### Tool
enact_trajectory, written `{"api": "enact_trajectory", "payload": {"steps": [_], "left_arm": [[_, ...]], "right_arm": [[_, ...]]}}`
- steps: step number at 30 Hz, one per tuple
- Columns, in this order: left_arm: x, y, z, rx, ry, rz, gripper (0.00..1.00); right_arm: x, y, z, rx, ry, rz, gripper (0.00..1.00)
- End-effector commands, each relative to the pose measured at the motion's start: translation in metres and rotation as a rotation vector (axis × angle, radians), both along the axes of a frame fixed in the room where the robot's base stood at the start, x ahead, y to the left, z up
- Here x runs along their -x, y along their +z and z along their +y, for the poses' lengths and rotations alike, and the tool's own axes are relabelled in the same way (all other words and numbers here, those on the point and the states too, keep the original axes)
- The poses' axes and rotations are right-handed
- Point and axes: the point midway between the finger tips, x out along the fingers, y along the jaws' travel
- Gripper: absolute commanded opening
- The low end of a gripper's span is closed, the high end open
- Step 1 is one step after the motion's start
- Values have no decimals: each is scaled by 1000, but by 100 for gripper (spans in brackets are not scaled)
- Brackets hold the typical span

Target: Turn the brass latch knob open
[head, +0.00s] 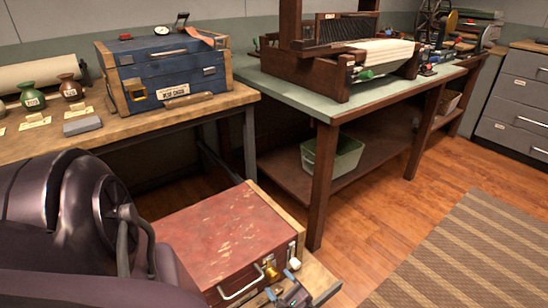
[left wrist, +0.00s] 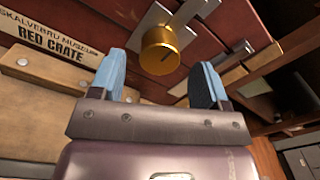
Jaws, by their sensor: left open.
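The red crate (head: 225,235) with a scuffed lid stands low in front of me. Its brass latch knob (head: 270,270) is on the front face, right of a pale handle; in the left wrist view the round knob (left wrist: 167,51) sits on a grey metal plate (left wrist: 190,15) and shows a dark line on its face. My left gripper (head: 281,285) is close in front of the knob. In the left wrist view its blue fingertips (left wrist: 160,75) are spread, with the knob beyond and between them; I see no contact. My right gripper is out of view.
A blue case (head: 165,72) stands on the wooden bench at the left, beside small vases. A green-topped table (head: 300,95) carries a loom, with a green bin (head: 332,155) on its lower shelf. Wooden floor and a striped rug (head: 460,255) are clear at right.

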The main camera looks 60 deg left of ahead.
Motion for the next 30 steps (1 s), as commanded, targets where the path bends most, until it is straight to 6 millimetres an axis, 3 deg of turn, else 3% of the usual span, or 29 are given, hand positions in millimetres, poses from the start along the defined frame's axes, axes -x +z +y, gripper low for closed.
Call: {"api": "enact_trajectory", "payload": {"steps": [7,19,29,30], "left_arm": [[3,-1,28,-1,0,2,70],[4,0,34,1,0,1,70],[4,0,34,1,0,1,21],[3,0,34,1,0,1,20]], "right_arm": [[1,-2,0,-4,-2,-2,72],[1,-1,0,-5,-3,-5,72],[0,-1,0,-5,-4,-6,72],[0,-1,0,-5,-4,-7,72]]}}
